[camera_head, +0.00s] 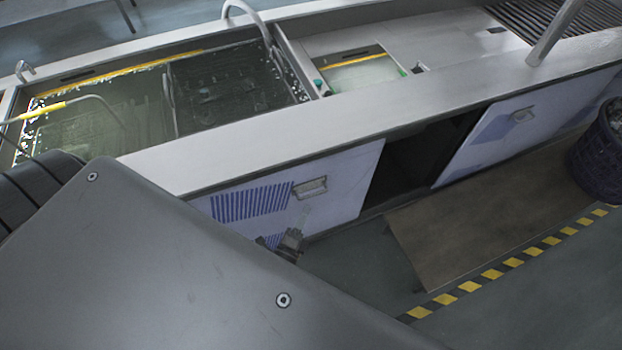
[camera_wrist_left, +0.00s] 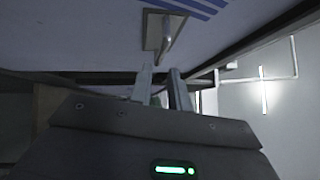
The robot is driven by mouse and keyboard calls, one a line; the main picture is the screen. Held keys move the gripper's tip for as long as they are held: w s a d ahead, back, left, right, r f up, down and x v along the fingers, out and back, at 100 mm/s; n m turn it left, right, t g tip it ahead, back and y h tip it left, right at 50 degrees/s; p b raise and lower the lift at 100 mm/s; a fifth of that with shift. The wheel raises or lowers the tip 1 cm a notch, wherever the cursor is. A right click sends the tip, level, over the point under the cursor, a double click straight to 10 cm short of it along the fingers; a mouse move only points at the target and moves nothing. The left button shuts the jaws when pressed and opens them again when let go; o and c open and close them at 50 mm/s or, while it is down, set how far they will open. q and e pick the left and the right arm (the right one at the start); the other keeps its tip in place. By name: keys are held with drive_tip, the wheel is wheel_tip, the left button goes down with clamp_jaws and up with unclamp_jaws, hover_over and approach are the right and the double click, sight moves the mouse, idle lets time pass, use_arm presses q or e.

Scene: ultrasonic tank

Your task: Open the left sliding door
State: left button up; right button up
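The left sliding door (camera_head: 345,180) is a pale panel with blue stripes on the front of the tank bench. Its handle (camera_head: 310,187), a small recessed plate with a metal grip, also shows in the left wrist view (camera_wrist_left: 166,38). A dark opening (camera_head: 418,162) shows between the left door and the right door (camera_head: 525,122). My left gripper (camera_head: 294,232) is just below the handle, apart from it. In the left wrist view its two fingers (camera_wrist_left: 160,70) stand apart with nothing between them, pointing toward the handle. My right gripper is not in view.
A tank with liquid (camera_head: 130,110) and a steel rim (camera_head: 300,130) lie above the doors. A brown mat (camera_head: 480,225) and yellow-black floor tape (camera_head: 500,270) are in front. A dark basket (camera_head: 597,155) stands at the far right, by the right door.

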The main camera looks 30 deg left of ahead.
use_arm(q)
drive_tip(key=s, duration=0.3)
drive_tip(key=shift+s+d+f, duration=0.15)
drive_tip(key=shift+s+f, duration=0.05)
drive_tip(key=shift+s, duration=0.1)
idle(0.3)
drive_tip(key=s+a+f+n+g+h, duration=0.1)
drive_tip(key=s+f+n+g, duration=0.35)
drive_tip(key=f, duration=0.55)
drive_tip(key=s+f+n+g, duration=0.3)
drive_tip(key=f+n+g, duration=0.2)
drive_tip(key=f, duration=0.5)
drive_tip(key=s+a+f+n+g, duration=0.3)
drive_tip(key=s+f, duration=0.4)
drive_tip(key=s, duration=0.3)
drive_tip(key=s+a+f+n+g, duration=0.3)
drive_tip(key=s+f+g, duration=0.3)
drive_tip(key=s, duration=0.3)
drive_tip(key=shift+s+a+f+n, duration=0.25)
drive_tip(key=shift+s+f+n, duration=0.1)
drive_tip(key=shift+f, duration=0.05)
